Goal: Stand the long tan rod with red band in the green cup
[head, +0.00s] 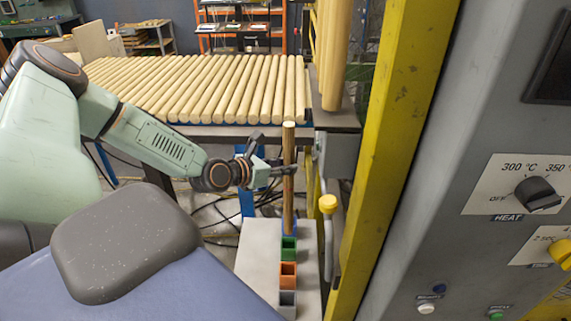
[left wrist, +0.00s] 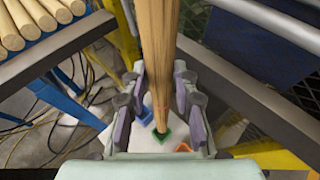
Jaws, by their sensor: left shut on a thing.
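A long tan wooden rod (head: 288,205) stands roughly upright in my left gripper (head: 284,171). The gripper is shut on it partway up its length. The rod's lower end is at the green cup (head: 289,250), overlapping the blue cup behind in the head view. In the left wrist view the rod (left wrist: 159,45) runs down between the fingers toward the green cup (left wrist: 162,136). I cannot tell whether its end is inside the cup or just above it. My right gripper is not in view.
The cups stand in a row on a pale stand (head: 257,260): blue (head: 295,226), green, orange (head: 288,274) and grey (head: 287,298). A yellow post (head: 390,140) and grey machine are close on the right. Behind is a rack of tan rods (head: 200,85).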

